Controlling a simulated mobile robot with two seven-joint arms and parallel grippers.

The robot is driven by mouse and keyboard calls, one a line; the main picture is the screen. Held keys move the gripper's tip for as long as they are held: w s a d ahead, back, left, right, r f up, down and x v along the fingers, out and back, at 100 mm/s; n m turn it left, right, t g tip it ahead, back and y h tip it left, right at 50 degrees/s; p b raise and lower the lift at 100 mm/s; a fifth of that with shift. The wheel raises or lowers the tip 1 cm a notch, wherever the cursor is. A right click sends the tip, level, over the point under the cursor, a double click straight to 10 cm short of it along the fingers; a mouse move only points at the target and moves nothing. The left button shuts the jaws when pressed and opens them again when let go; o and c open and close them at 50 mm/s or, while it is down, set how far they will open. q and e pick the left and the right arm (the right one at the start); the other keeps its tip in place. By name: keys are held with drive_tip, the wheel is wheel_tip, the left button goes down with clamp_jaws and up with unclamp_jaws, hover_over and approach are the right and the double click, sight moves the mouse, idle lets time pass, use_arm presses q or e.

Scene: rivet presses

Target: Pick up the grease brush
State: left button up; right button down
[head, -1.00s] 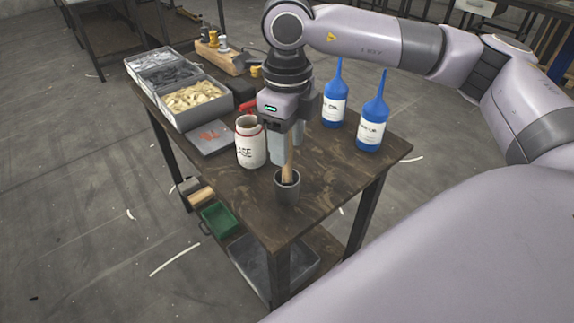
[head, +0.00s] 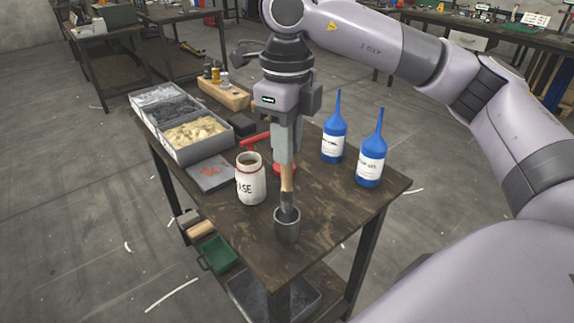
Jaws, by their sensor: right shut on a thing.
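The grease brush (head: 287,182) has a wooden handle and a dark lower end. It stands about upright, with its lower end at the mouth of a small grey cup (head: 287,229) near the table's front corner. My right gripper (head: 287,158) points straight down and is shut on the upper handle. The bristle tip is hidden in the cup or just at its rim; I cannot tell which. My left gripper is not in view.
A white grease jar (head: 251,183) stands left of the brush. Two blue bottles (head: 334,138) (head: 371,158) stand to the right. A grey divided bin (head: 190,146), a flat grey plate (head: 207,177) and a wooden block (head: 224,94) occupy the table's left and back.

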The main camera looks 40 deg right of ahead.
use_arm(q)
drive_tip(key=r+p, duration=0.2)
drive_tip(key=p, duration=0.1)
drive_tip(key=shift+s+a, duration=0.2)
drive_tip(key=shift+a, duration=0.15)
use_arm(e)
wheel_tip(320, 180, up, 13)
drive_tip(key=shift+f, duration=0.1)
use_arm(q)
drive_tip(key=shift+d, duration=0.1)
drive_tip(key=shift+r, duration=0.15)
use_arm(e)
drive_tip(key=shift+w, duration=0.1)
